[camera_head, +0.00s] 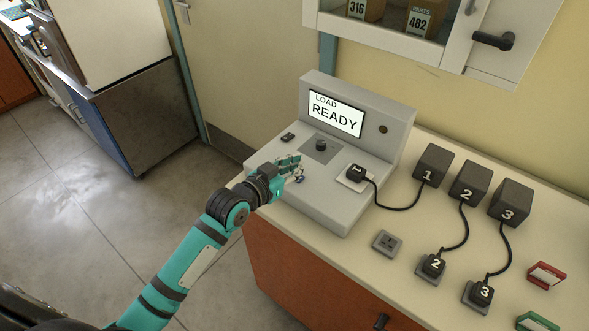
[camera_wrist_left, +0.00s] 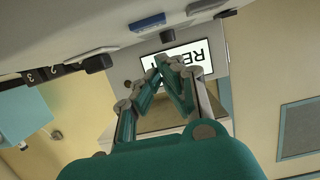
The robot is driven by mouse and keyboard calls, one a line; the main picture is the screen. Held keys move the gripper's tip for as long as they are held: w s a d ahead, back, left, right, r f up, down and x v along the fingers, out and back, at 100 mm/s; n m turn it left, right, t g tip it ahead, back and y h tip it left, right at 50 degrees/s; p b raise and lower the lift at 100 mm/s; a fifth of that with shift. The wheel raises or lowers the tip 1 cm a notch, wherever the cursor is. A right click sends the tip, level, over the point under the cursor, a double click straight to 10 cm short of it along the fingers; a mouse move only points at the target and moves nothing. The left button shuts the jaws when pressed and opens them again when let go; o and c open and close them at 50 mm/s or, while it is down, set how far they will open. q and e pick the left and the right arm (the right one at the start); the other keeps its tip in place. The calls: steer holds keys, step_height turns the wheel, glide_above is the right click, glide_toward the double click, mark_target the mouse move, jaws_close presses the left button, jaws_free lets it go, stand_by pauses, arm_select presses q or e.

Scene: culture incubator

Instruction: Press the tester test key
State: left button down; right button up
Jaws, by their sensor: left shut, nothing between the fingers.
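The grey tester (camera_head: 335,205) stands on the counter, its lit screen (camera_head: 336,114) reading "LOAD READY". A small blue key (camera_head: 300,179) on its top is partly hidden by my left gripper in the head view. The blue key shows clearly in the left wrist view (camera_wrist_left: 147,22). My left gripper (camera_head: 297,165) is shut and empty, close over the tester's top near this key. In the left wrist view the closed fingertips (camera_wrist_left: 166,64) appear apart from the key; contact cannot be told in the head view. My right gripper is not in view.
Plug 1 (camera_head: 357,172) sits on the tester, corded to block 1 (camera_head: 433,165). Blocks 2 (camera_head: 470,181) and 3 (camera_head: 510,201) stand behind plugs 2 (camera_head: 433,265) and 3 (camera_head: 481,293). A knob (camera_head: 321,145) and black switch (camera_head: 288,137) are near the gripper. A cabinet (camera_head: 400,35) hangs above.

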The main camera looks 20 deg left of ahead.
arm_select(q)
step_height(320, 180, down, 2)
steer(key=shift+s+f, duration=0.1)
steer(key=shift+s, duration=0.05)
stand_by(0.3)
